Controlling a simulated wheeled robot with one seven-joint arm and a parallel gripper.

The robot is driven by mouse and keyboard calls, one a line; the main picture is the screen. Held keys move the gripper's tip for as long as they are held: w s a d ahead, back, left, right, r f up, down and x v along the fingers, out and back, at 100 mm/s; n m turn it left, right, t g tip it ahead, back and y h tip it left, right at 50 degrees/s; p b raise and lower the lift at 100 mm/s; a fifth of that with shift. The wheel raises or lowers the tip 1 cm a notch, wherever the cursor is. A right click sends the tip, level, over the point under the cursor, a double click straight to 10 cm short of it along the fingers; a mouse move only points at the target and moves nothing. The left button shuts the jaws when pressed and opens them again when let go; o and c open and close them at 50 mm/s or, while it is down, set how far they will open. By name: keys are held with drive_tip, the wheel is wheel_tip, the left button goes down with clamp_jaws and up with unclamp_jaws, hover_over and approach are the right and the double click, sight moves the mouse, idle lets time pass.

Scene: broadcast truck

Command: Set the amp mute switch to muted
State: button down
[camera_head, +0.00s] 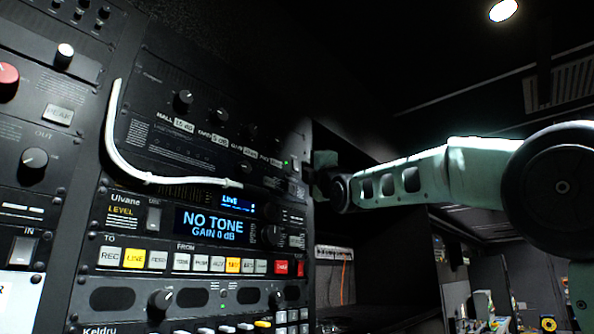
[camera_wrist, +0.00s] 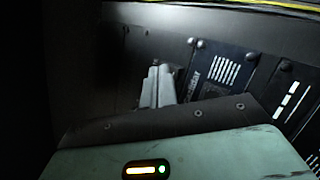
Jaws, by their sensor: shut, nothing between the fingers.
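My gripper (camera_wrist: 159,72) shows in the wrist view as two pale grey fingers pressed together and empty. In the head view my gripper (camera_head: 322,164) is at the right edge of the equipment rack, beside the upper unit with the row of knobs. I cannot read a label that marks the amp mute switch. A small green light (camera_head: 285,163) glows on the rack just left of my gripper. In the wrist view a dark blue panel (camera_wrist: 229,68) with white stripes lies right of the fingers. Whether the fingertips touch anything is unclear.
The Ulvane unit's display (camera_head: 211,224) reads "NO TONE GAIN 0 dB". Lit buttons (camera_head: 134,258) sit below it. A white cable (camera_head: 127,166) hangs across the rack front. A rocker switch (camera_head: 22,250) is at far left. Open dark space lies right of the rack.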

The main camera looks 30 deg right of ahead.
idle(0.3)
drive_tip(key=shift+w+a, duration=0.15)
drive_tip(key=shift+w, duration=0.25)
drive_tip(key=shift+w+a+b, duration=0.1)
drive_tip(key=shift+w+b, duration=0.15)
drive_tip(key=shift+b, duration=0.1)
idle(0.4)
drive_tip(key=shift+s+f, duration=0.1)
drive_tip(key=shift+s+d+b, duration=0.3)
drive_tip(key=shift+s+b, duration=0.2)
drive_tip(key=shift+s, duration=0.05)
idle(0.3)
drive_tip(key=shift+s+d+r+b, duration=0.15)
drive_tip(key=shift+s+d+b, duration=0.15)
drive_tip(key=shift+s, duration=0.45)
drive_tip(key=shift+s+d+r+b, duration=0.15)
drive_tip(key=shift+s+d, duration=0.15)
drive_tip(key=shift+s, duration=0.5)
drive_tip(key=shift+s+d+r+b, duration=0.1)
drive_tip(key=shift+s+d+b, duration=0.2)
drive_tip(key=shift+s, duration=0.45)
